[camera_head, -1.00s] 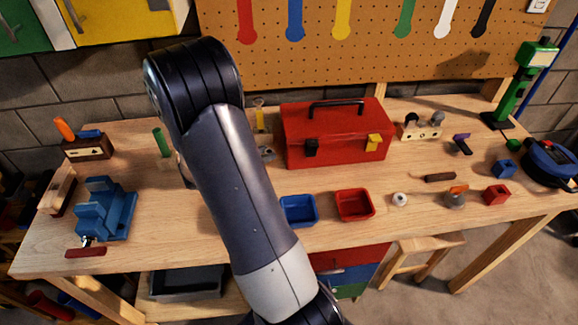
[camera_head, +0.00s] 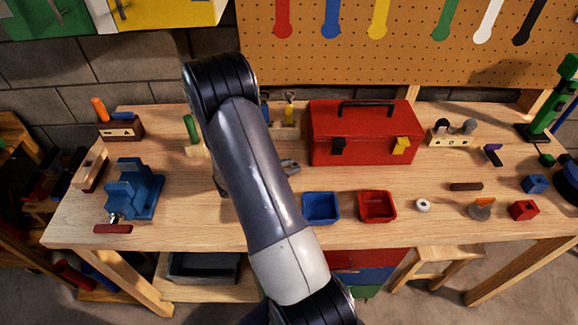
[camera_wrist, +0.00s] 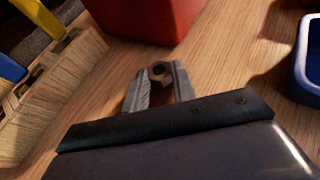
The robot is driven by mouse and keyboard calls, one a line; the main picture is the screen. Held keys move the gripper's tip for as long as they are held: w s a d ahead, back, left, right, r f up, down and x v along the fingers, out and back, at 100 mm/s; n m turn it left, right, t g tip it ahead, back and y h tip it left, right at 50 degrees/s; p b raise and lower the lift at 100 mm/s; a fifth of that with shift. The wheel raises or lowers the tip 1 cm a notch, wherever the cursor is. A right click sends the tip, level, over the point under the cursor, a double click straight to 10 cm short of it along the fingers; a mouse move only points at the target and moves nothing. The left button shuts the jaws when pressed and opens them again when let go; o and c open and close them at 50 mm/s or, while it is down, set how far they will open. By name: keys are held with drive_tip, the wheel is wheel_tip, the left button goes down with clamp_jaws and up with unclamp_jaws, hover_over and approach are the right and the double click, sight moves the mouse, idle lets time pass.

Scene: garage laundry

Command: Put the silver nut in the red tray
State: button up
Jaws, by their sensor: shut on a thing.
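In the wrist view my gripper (camera_wrist: 158,84) is shut on the silver nut (camera_wrist: 161,70), a small hexagonal ring held at the fingertips. Its hole faces up towards the camera. How far it is above the bench is hard to tell. In the head view my gripper (camera_head: 290,166) shows only as grey tips beside my arm, left of the toolbox; the nut is too small to make out there. The red tray (camera_head: 377,213) stands empty near the bench's front edge, right of the blue tray (camera_head: 321,211) and to the right of my gripper.
The red toolbox (camera_head: 360,135) stands behind the trays. A wooden tool rack (camera_wrist: 50,85) is left of my gripper. A whitish ring (camera_head: 423,206) lies right of the red tray. A blue vise (camera_head: 133,190) is at left. The bench between my gripper and the trays looks clear.

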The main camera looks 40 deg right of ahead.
drive_tip(key=shift+f, duration=0.1)
drive_tip(key=shift+f, duration=0.15)
drive_tip(key=o, duration=1)
